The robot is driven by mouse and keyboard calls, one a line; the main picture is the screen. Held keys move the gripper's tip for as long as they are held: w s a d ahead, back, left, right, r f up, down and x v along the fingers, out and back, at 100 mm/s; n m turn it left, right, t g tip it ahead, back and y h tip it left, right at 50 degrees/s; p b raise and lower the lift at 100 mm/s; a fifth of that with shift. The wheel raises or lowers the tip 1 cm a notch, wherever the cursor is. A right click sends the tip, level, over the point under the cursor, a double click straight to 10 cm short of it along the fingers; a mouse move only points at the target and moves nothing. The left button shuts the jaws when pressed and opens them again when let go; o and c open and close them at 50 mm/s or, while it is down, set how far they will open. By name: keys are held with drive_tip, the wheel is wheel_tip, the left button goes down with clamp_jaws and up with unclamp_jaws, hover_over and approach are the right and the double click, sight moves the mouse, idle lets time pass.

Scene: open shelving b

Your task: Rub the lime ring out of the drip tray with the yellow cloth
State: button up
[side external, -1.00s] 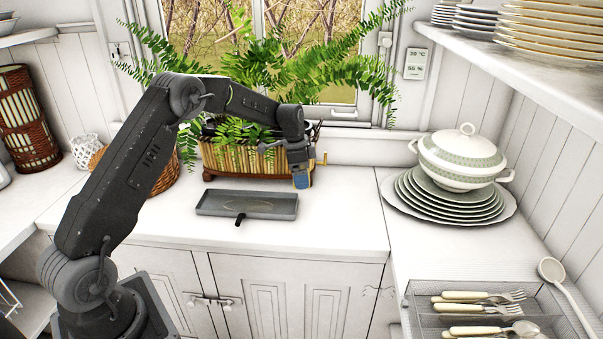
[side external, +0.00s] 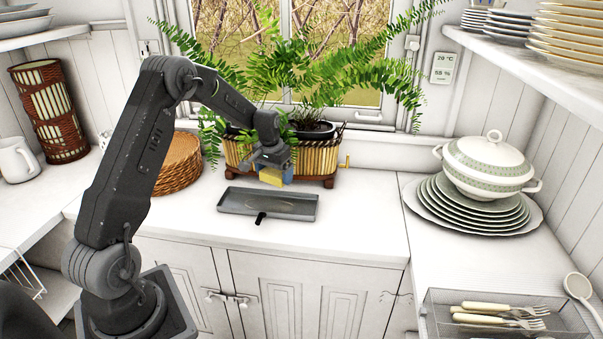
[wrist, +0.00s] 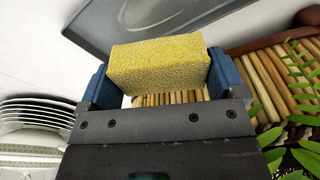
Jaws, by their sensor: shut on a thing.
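The yellow cloth (side external: 271,177) looks like a thick, rough yellow block. My gripper (side external: 275,174) is shut on it; in the wrist view, the cloth (wrist: 160,65) sits between the blue fingers of my gripper (wrist: 158,85). The drip tray (side external: 232,207) is a shallow grey rectangle lying flat on the counter. The cloth is above the tray's back edge, apparently clear of it. A faint oval mark, the lime ring (side external: 284,204), shows on the tray floor. Part of the tray (wrist: 95,30) shows beyond the cloth in the wrist view.
A bamboo planter (side external: 318,158) with ferns stands close behind my gripper. A wicker basket (side external: 178,165) is left of the tray. Stacked plates with a tureen (side external: 487,162) stand right, and a cutlery basket (side external: 505,318) is at front right. Counter right of the tray is clear.

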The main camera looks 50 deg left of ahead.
sight(257, 203)
drive_tip(key=s+a+n, duration=0.4)
drive_tip(key=s+n, duration=0.1)
drive_tip(key=shift+n+y, duration=0.3)
drive_tip(key=shift+y, duration=0.1)
drive_tip(key=shift+w+d+f, duration=0.1)
drive_tip(key=shift+d+f, duration=0.05)
drive_tip(key=shift+f, duration=3.55)
drive_tip(key=shift+w+d+f, duration=0.55)
drive_tip(key=shift+w+f, duration=0.05)
drive_tip(key=shift+f, duration=0.1)
drive_tip(key=shift+w+d, duration=2.1)
drive_tip(key=shift+d, duration=0.05)
drive_tip(key=shift+s+a, duration=2.65)
drive_tip(key=shift+s, duration=0.05)
drive_tip(key=shift+w+d, duration=2.6)
drive_tip(key=shift+s+a, duration=2.5)
drive_tip(key=shift+s+a+r, duration=0.15)
drive_tip(key=shift+a+r, duration=0.05)
wheel_tip(257, 203, up, 8)
drive_tip(key=shift+f, duration=0.1)
